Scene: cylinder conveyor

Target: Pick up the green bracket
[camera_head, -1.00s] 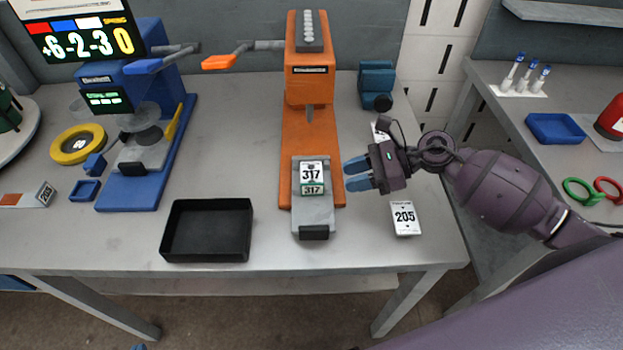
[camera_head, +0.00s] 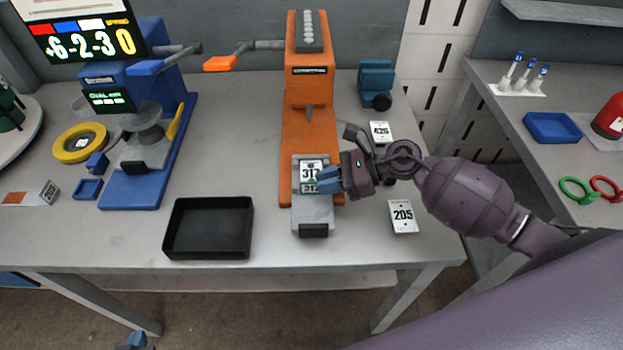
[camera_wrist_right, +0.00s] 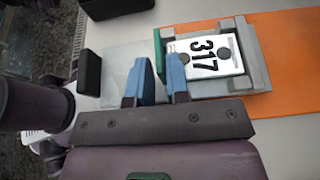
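The green bracket (camera_wrist_right: 159,52) shows as a narrow upright strip at the edge of the white plate marked 317 (camera_wrist_right: 205,52) in the right wrist view. In the head view that plate (camera_head: 311,170) sits on the grey slide of the orange press, with the bracket at its near edge, partly hidden by my gripper. My right gripper (camera_wrist_right: 160,75) is open; its blue fingers are on either side of the bracket's near end, with little gap. In the head view it reaches in from the right (camera_head: 330,180). Only the tip of my left gripper (camera_head: 138,341) shows at the bottom edge.
The orange press (camera_head: 307,100) rises behind the slide. A plate marked 205 (camera_head: 403,216) and a plate marked 625 (camera_head: 380,132) lie to the right. A black tray (camera_head: 167,241) stands at left, with a blue press (camera_head: 125,195) beyond it.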

